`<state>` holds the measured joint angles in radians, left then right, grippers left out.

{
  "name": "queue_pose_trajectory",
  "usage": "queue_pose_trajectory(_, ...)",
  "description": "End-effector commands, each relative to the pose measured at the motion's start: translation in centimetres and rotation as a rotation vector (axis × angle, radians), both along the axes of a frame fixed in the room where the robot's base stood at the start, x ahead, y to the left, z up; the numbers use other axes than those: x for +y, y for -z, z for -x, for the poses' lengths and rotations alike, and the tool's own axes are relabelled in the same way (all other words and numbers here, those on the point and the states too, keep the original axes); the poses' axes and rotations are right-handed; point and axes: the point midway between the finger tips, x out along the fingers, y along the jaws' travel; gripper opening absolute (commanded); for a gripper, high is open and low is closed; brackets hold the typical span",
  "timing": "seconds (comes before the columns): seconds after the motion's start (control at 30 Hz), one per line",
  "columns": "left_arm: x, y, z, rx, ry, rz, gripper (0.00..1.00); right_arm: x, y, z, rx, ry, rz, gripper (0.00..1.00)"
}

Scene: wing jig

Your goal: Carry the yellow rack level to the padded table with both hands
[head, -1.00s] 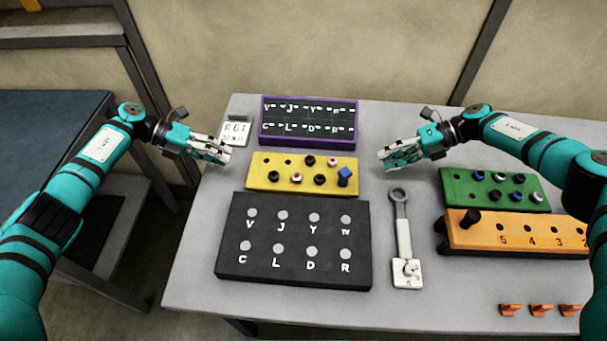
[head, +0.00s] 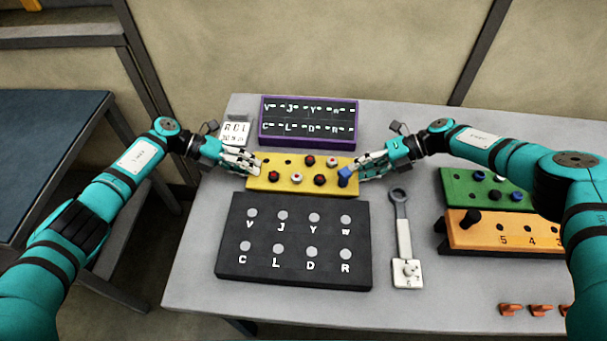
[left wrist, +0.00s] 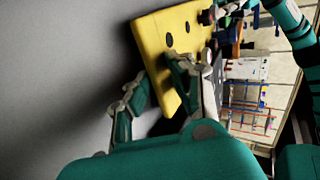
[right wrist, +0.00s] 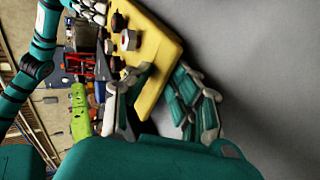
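The yellow rack (head: 285,183) lies flat on the grey table and bears several black and red-and-white knobs and a blue piece near its right end. My left gripper (head: 254,167) is at the rack's left end. In the left wrist view its spread fingers reach around the rack's end (left wrist: 160,35). My right gripper (head: 357,174) is at the right end, beside the blue piece. In the right wrist view its parted fingers straddle the rack's end (right wrist: 158,65). Both look open; firm contact cannot be made out. The padded table (head: 45,135), with a dark blue top, stands at the far left.
A black lettered board (head: 295,265) lies just in front of the rack and a purple-framed panel (head: 308,142) just behind it. A grey wrench-like tool (head: 402,225), a green rack (head: 460,185) and an orange rack (head: 485,232) are to the right. A gap separates the two tables.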

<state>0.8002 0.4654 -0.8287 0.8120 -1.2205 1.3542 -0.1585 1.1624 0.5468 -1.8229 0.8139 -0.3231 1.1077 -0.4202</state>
Motion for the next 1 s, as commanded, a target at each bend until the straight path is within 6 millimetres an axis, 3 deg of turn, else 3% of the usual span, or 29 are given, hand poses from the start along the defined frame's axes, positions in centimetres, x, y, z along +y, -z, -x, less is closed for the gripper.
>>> queue_pose_trajectory(0.1,0.1,0.1,0.0,0.002,-0.001,-0.002,0.00,-0.1,0.0,0.0,0.000,0.000,0.001,0.00)
queue_pose_trajectory(0.67,0.2,-0.2,-0.1,0.001,-0.003,-0.002,0.00,-0.1,-0.3,-0.1,-0.005,0.000,0.001,0.00)
queue_pose_trajectory(1.0,0.3,-2.6,-0.1,0.001,-0.004,-0.004,0.00,-0.2,-2.7,-0.1,-0.005,-0.001,0.002,0.00)
